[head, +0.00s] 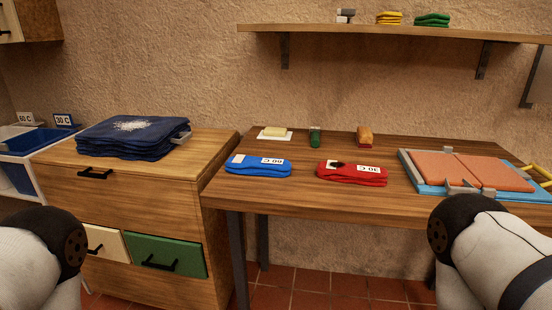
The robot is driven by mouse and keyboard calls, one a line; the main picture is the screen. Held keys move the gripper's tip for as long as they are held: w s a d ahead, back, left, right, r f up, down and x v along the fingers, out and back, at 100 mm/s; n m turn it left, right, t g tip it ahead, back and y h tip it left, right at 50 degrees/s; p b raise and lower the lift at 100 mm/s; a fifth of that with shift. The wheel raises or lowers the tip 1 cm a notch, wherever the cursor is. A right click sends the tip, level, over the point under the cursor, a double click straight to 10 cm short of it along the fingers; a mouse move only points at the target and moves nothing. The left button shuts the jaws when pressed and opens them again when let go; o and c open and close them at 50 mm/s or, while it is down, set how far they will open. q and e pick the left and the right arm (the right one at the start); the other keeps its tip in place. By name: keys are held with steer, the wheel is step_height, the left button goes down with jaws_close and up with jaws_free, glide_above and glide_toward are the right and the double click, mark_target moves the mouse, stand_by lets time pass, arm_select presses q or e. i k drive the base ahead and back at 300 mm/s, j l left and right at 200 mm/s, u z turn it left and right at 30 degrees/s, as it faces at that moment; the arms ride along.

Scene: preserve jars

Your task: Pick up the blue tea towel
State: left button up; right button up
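A folded bright blue cloth (250,168), which looks like the blue tea towel, lies flat on the wooden table near its left front edge. It has a white label on top at its right end and a small white mark at its left. Nothing touches it. My two arms show only as white and black links at the lower left and lower right corners. Neither gripper is in the view, so their state cannot be seen.
A red folded cloth (350,177) lies right of the blue one. Behind are a white dish (288,136), a green item (315,138) and a brown-orange item (365,137). A blue-grey tray (430,188) is at right. Dark blue folded cloth (125,148) tops the drawer cabinet (222,150).

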mark_target(239, 164)
steer(key=i+j+z, duration=0.2)
steer(key=j+z, duration=0.25)
steer(key=j, duration=0.2)
steer(key=i+j+z, duration=0.15)
steer(key=j+z, duration=0.3)
steer(key=j, duration=0.2)
steer(key=j+z, duration=0.45)
steer(key=j, duration=0.25)
steer(key=k+j+z, duration=0.15)
steer(key=j+z, duration=0.35)
steer(key=j, duration=0.15)
